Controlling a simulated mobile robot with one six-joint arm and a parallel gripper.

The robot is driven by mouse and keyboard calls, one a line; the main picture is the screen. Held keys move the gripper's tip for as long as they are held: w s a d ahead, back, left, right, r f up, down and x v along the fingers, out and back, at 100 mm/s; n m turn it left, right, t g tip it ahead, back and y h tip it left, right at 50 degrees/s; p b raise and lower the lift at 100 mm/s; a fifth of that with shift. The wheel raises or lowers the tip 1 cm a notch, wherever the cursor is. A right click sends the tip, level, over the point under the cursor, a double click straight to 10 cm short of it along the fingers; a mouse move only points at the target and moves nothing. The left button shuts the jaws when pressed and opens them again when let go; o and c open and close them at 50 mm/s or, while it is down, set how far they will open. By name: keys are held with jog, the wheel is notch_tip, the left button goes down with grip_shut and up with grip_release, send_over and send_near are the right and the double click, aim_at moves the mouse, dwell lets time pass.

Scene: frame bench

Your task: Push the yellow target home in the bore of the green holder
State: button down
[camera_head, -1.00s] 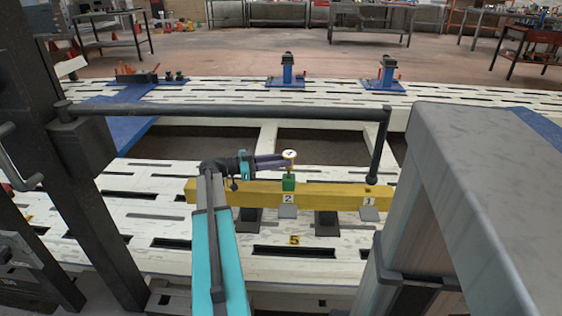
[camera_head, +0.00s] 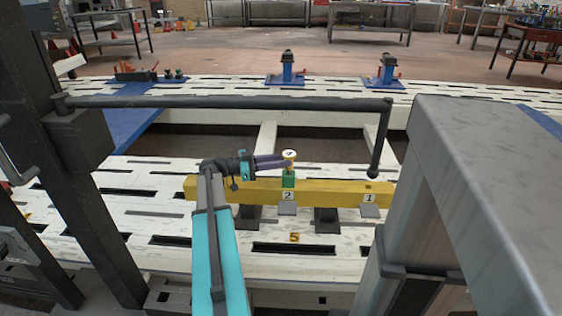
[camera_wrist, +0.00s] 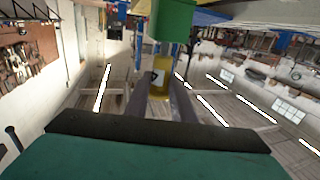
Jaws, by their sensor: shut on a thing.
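The yellow target (camera_head: 289,154) has a round pale face with a dark mark and stands upright just above the green holder (camera_head: 288,181). The holder is a small green block on the yellow beam (camera_head: 240,192), above the plate marked 2. My gripper (camera_head: 284,162) reaches in from the left and is shut on the target. In the wrist view, the target (camera_wrist: 159,84) sits between my two fingers, with the green holder (camera_wrist: 174,18) at the top edge. The bore is hidden, so I cannot tell how deep the target sits.
A dark rail (camera_head: 230,102) crosses behind the beam, with a post (camera_head: 377,140) hanging down at its right. A grey frame (camera_head: 470,180) fills the right side. Blue fixtures (camera_head: 287,70) stand on the far white bench. The slotted white bench (camera_head: 150,222) left of the beam is clear.

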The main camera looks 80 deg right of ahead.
jog(key=shift+f+b, duration=0.85)
jog(key=shift+f, duration=0.2)
jog(key=c, duration=1.4)
grip_release()
jog(key=shift+c, duration=0.2)
jog(key=shift+w, duration=0.15)
jog(key=p+v, duration=0.1)
jog(key=v, duration=1.2)
jog(key=shift+w+a+p, duration=0.2)
jog(key=shift+p, duration=0.15)
